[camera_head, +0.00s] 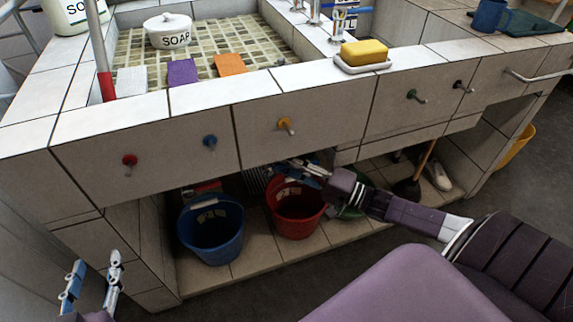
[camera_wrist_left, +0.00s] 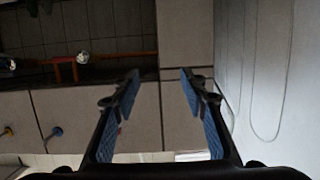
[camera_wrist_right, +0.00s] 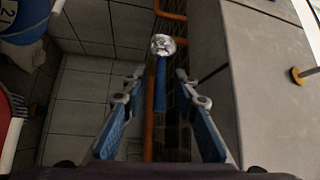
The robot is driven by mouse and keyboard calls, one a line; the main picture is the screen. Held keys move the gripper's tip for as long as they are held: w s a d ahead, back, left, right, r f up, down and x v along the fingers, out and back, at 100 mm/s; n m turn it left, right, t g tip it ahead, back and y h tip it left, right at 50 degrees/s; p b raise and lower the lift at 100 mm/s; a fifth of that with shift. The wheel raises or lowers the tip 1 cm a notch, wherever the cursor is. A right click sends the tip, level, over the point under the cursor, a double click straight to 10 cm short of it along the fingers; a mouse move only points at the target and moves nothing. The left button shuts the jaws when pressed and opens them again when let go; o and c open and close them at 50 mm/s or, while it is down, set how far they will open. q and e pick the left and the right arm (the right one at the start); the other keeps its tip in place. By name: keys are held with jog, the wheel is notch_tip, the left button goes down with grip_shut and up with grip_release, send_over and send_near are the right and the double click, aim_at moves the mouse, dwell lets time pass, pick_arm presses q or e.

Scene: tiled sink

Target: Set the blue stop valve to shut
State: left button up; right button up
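In the right wrist view a blue lever (camera_wrist_right: 160,88) with a shiny metal hub (camera_wrist_right: 162,45) lies along an orange-brown pipe, roughly in line with it. My right gripper (camera_wrist_right: 159,76) is open, and the lever shows between its fingers; contact and exact depth cannot be told. In the head view my right gripper (camera_head: 296,168) reaches under the sink front, and the lever is hidden there. A separate blue knob (camera_head: 210,142) sits on the tiled front. My left gripper (camera_head: 92,276) is open and empty at lower left; its fingers also show in the left wrist view (camera_wrist_left: 160,74).
The front also carries a red knob (camera_head: 130,160) and a yellow knob (camera_head: 286,124). A blue bucket (camera_head: 212,238) and a red bucket (camera_head: 294,212) stand in the space below. More pipe (camera_wrist_left: 115,54) shows in the left wrist view. The floor before the sink is clear.

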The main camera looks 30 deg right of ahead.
jog(key=shift+c, duration=0.4)
grip_shut()
jog(key=shift+f, duration=0.1)
